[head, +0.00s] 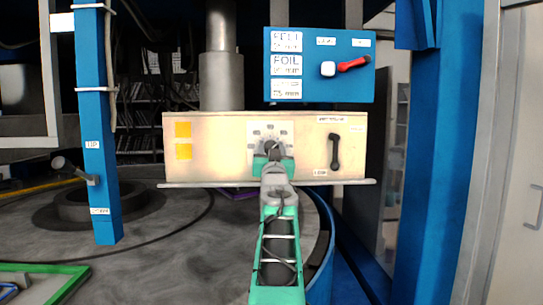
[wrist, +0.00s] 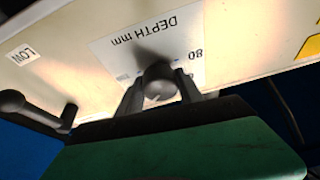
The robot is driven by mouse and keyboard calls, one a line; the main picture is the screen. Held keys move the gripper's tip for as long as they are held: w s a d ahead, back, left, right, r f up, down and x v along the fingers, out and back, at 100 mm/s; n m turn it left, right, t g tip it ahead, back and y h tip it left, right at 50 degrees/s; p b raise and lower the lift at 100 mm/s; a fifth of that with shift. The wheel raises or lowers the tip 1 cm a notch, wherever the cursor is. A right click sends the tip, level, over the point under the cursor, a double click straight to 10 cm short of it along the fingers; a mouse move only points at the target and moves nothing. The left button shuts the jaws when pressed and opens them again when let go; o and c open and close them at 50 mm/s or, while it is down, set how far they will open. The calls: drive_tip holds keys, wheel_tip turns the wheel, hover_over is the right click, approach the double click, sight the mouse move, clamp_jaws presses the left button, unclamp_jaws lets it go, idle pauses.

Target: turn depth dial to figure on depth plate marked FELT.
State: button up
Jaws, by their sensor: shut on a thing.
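The depth dial (head: 272,147) sits on a white scale plate in the middle of the cream control box. In the wrist view its grey round knob (wrist: 158,80) is between the two fingers of my gripper (wrist: 160,100), which is shut on it. My gripper (head: 272,158) covers the lower part of the dial in the head view. The scale reads DEPTH mm (wrist: 145,30), with an 80 beside the knob; other figures are partly hidden. I cannot tell where the dial points. The plate marked FELT (head: 286,40) is top left on the blue panel; its figure is too blurred to read surely.
Below FELT are a FOIL plate (head: 286,64) and a third plate (head: 286,89). The blue panel (head: 340,88) also bears a red-handled switch (head: 353,64). A black lever (head: 335,150) is right of the dial. A blue post (head: 98,130) stands at left.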

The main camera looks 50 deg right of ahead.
drive_tip(key=shift+n+t+y, duration=0.3)
drive_tip(key=shift+n, duration=0.5)
drive_tip(key=o, duration=1.3)
drive_tip(key=shift+o, duration=0.2)
drive_tip(key=shift+a+b, duration=0.1)
drive_tip(key=shift+b, duration=0.2)
drive_tip(key=b+v, duration=0.1)
drive_tip(key=v, duration=0.6)
drive_tip(key=shift+s+a+f+b, duration=0.2)
drive_tip(key=shift+b, duration=0.2)
drive_tip(key=shift+r, duration=0.1)
